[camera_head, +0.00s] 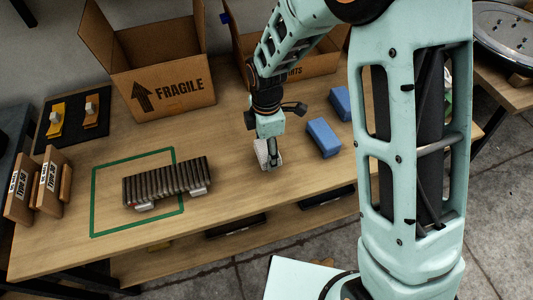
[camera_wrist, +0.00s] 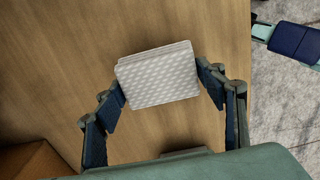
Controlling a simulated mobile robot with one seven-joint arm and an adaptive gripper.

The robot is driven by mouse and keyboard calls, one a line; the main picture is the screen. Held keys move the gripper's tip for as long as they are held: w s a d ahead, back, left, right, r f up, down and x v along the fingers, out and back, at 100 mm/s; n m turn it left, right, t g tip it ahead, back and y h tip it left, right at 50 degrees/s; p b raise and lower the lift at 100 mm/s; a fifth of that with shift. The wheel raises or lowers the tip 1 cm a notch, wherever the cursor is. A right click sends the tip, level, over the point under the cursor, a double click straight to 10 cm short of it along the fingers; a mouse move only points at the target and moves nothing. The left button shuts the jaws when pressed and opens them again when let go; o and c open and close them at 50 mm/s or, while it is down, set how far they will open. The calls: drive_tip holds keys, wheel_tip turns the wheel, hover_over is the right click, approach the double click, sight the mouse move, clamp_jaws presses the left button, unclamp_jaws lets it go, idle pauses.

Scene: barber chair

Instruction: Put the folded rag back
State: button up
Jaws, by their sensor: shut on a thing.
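The folded rag is a white, textured, layered rectangle (camera_wrist: 158,80) between the two fingers of my gripper (camera_wrist: 165,92) in the wrist view. The fingers press on its left and right edges. In the head view the rag (camera_head: 262,152) shows as a pale piece at my gripper (camera_head: 268,158), over the wooden table. Part of it is hidden by the gripper there. I cannot tell whether the rag touches the table top.
Two blue blocks (camera_head: 323,138) lie right of my gripper. A green taped outline (camera_head: 93,205) holds a dark ribbed object (camera_head: 167,183) at left. An open FRAGILE box (camera_head: 175,92) and another box (camera_head: 315,64) stand behind. Bare table (camera_head: 225,190) lies between outline and gripper.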

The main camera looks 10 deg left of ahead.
sight(266, 156)
drive_tip(key=shift+f, duration=1.45)
drive_tip(key=shift+f, duration=0.15)
drive_tip(key=o, duration=1.1)
wheel_tip(266, 156, up, 12)
drive_tip(key=shift+r+p, duration=0.2)
drive_tip(key=shift+p, duration=0.35)
drive_tip(key=shift+d, duration=0.1)
